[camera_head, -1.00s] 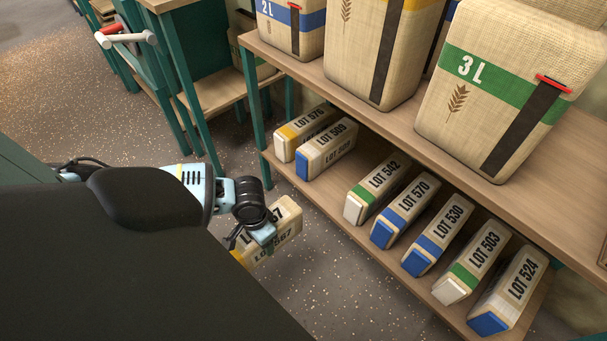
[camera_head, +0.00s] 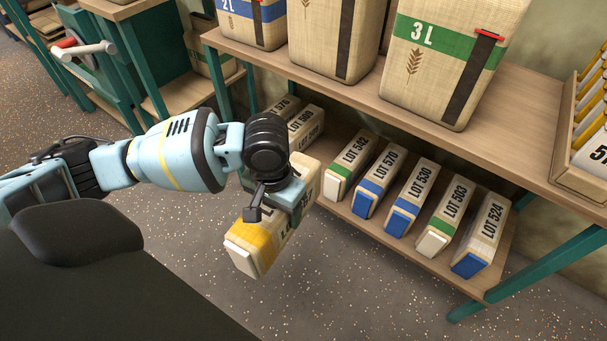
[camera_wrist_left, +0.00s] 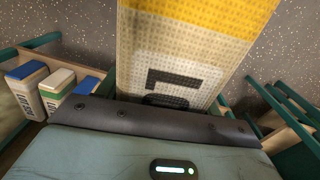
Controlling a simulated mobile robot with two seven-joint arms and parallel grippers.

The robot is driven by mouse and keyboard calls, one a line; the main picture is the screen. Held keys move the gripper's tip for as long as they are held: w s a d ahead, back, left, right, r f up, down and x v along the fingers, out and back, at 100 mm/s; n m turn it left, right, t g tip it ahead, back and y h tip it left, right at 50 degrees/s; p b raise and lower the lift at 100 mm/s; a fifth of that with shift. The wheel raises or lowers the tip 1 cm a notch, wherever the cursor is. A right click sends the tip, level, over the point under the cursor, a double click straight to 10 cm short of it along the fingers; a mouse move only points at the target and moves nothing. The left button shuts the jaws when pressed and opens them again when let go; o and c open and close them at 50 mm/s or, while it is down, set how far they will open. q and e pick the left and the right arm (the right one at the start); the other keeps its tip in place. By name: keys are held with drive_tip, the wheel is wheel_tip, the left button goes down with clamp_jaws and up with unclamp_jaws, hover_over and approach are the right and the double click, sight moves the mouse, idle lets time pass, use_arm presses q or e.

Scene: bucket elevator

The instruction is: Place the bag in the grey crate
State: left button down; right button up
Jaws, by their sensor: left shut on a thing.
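My left gripper (camera_head: 276,203) is shut on a cream bag (camera_head: 258,242) with a yellow end band and black lettering that is partly covered by the fingers. The bag is held tilted, above the floor and in front of the lower shelf. My right gripper is out of view. I see no grey crate in these views.
Large sacks (camera_head: 452,60) stand on the upper shelf (camera_head: 415,110). A wooden box (camera_head: 577,182) of yellow-banded bags sits at the right. The floor (camera_head: 345,285) in front is clear.

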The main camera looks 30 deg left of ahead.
use_arm(q)
drive_tip(key=d+r, duration=0.1)
drive_tip(key=r, duration=0.3)
drive_tip(key=s+d+r, duration=0.1)
drive_tip(key=r, duration=0.4)
drive_tip(key=d+r, duration=0.1)
drive_tip(key=r, duration=0.3)
drive_tip(key=shift+s+r, duration=0.2)
drive_tip(key=shift+r, duration=0.1)
drive_tip(key=shift+s+d+r, duration=0.1)
drive_tip(key=shift+s+r, duration=0.1)
drive_tip(key=shift+r, duration=0.25)
drive_tip(key=shift+a, duration=0.2)
